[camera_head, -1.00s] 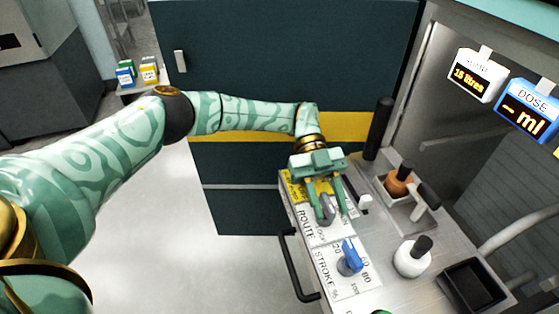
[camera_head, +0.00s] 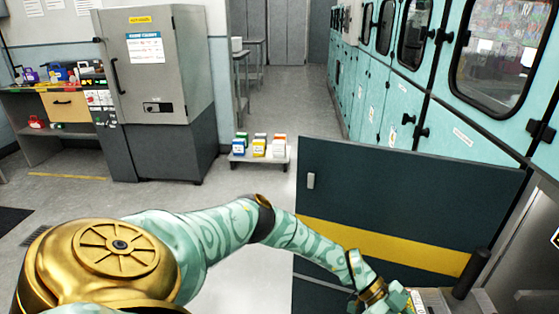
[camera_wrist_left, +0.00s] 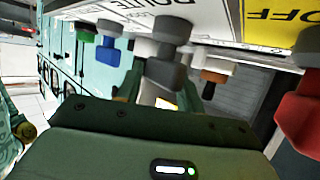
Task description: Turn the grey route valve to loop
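The grey route valve (camera_wrist_left: 166,62) hangs from the panel at the top of the left wrist view, which shows the panel inverted. The ROUTE label (camera_wrist_left: 128,20) is beside it. My left gripper (camera_wrist_left: 163,92) is at the valve, with one finger on each side of it. The fingers look apart, with the valve's handle between them; whether they touch it is hard to tell. In the head view the left gripper (camera_head: 392,301) is cut off at the bottom edge and the valve is out of sight. My right gripper is not in view.
A blue knob (camera_wrist_left: 108,33) and a red knob (camera_wrist_left: 300,108) flank the valve, the red one by a yellow OFF label (camera_wrist_left: 275,28). An orange-brown knob (camera_wrist_left: 211,80) is beyond. A dark panel (camera_head: 400,195) with a yellow stripe stands behind my arm. Grey floor is open at left.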

